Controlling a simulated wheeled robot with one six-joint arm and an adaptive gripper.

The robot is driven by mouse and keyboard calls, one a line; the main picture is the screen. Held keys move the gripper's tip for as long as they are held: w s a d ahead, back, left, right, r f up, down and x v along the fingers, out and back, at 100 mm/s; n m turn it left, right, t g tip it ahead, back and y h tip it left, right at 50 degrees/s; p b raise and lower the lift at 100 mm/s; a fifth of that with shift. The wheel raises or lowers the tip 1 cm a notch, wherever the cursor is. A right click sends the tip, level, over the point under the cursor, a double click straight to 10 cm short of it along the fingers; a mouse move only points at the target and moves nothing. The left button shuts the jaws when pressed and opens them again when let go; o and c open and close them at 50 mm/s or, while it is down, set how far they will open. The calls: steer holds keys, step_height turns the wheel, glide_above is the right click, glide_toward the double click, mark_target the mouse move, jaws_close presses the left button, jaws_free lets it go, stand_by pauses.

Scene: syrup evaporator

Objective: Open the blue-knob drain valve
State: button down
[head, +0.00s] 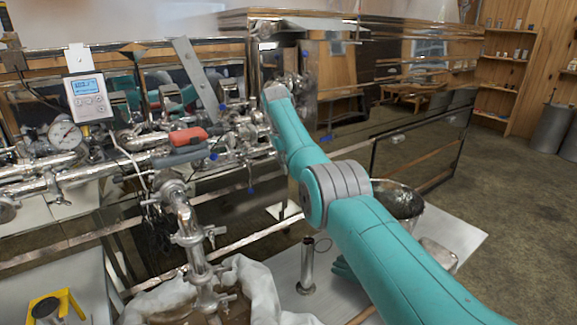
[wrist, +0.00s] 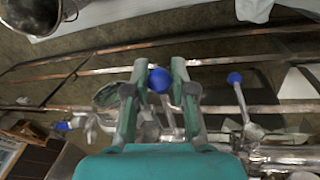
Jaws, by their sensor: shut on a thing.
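In the wrist view, a round blue knob (wrist: 160,80) sits between the two fingertips of my gripper (wrist: 160,74). The fingers are shut on this knob, one on each side. The valve body below it is partly hidden by the fingers. A second blue knob (wrist: 234,78) on a metal lever stands apart to the right, and another blue handle (wrist: 62,126) is at the left. In the head view my arm reaches to the piping and my gripper cannot be made out. Small blue knobs show there below the pipes (head: 251,191).
Crowded steel piping with a pressure gauge (head: 65,135), a digital controller (head: 87,97) and a red-handled lever (head: 188,138) lies left of my arm. A metal bucket (head: 398,200) and an upright metal cylinder (head: 307,268) stand below. Open floor lies at the right.

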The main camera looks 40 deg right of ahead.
steer(key=c, duration=0.9)
jaws_free()
steer(key=shift+c, duration=0.2)
step_height(320, 180, up, 7)
steer(key=a, duration=0.1)
steer(key=shift+a+r, duration=0.2)
steer(key=shift+w, duration=0.1)
